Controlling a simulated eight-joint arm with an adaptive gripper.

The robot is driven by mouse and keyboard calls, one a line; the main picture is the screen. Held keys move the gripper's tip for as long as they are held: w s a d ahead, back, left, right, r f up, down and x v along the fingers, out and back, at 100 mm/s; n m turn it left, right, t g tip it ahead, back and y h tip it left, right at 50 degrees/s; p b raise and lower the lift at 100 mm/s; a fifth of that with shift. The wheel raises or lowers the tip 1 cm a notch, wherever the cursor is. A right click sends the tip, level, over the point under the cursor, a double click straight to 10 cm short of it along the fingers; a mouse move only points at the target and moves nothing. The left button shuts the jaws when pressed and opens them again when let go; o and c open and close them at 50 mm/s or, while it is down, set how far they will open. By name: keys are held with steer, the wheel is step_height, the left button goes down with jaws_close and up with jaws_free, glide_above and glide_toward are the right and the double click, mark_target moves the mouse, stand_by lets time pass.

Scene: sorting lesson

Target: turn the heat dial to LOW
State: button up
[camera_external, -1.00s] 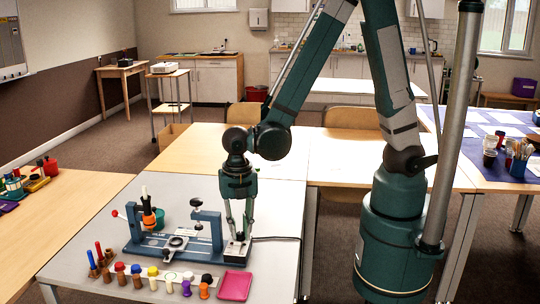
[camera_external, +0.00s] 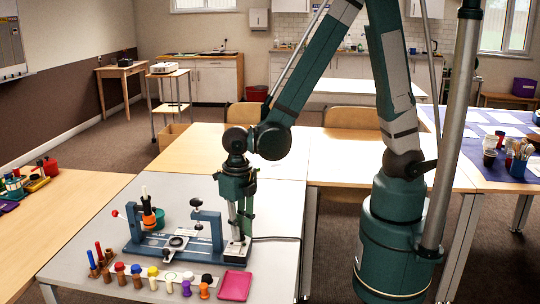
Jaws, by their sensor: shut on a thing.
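My gripper (camera_external: 239,236) points straight down at the right end of the blue bench device (camera_external: 150,246). Its fingers are shut on the heat dial, on top of a small pale control box (camera_external: 234,254). The fingers hide most of the dial, and its markings and pointer are too small to read.
The device carries an upright clamp (camera_external: 197,203) and an orange-and-black tool (camera_external: 149,214). Several coloured pegs (camera_external: 153,275) stand in front, with a pink tray (camera_external: 235,286) close to the box. A cable (camera_external: 275,238) runs right. The table's right side is clear.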

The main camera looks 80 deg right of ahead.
steer(key=shift+n, duration=0.8)
steer(key=o, duration=0.9)
steer(key=shift+m, duration=0.4)
